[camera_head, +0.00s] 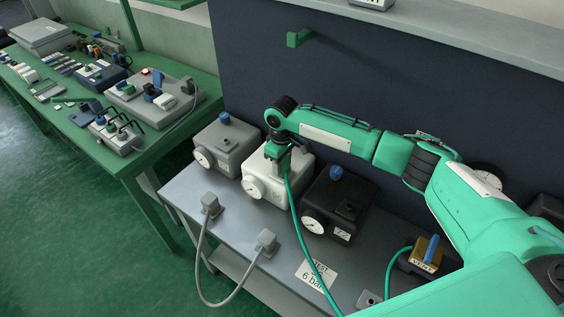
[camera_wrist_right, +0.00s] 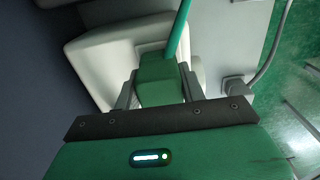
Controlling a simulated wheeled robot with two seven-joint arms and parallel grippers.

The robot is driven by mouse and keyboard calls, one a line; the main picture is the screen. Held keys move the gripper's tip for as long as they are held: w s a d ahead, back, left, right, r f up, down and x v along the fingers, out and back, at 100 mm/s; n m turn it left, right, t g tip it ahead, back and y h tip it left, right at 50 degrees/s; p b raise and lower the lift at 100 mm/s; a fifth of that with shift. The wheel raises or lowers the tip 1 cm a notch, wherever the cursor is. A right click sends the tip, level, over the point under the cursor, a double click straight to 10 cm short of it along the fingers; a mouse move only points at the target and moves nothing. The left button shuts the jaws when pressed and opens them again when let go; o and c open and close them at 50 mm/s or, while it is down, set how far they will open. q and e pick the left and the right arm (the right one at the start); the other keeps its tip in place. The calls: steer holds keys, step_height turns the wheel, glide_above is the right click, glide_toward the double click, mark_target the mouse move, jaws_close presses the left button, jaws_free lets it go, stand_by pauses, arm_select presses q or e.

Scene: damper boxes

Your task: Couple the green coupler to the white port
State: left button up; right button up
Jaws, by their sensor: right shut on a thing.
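The white box (camera_head: 256,195) with a round gauge stands in the middle of the grey bench, between a grey box and a black box. My right gripper (camera_head: 276,158) is over its top and shut on the green coupler (camera_wrist_right: 160,82), from which a green hose (camera_head: 300,218) runs down across the bench. In the right wrist view the coupler sits between the two fingers, in front of the white box (camera_wrist_right: 104,60). The white port is hidden under the gripper and coupler, so I cannot tell whether they touch. My left gripper is not in view.
The grey box (camera_head: 228,142) stands left and the black box (camera_head: 352,190) right, both with blue knobs. Grey connectors (camera_head: 210,204) joined by a grey cable sit at the bench's front edge. A brown block with a blue handle (camera_head: 427,254) is at right.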

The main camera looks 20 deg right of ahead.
steer(key=shift+f, duration=0.1)
steer(key=o, duration=1.2)
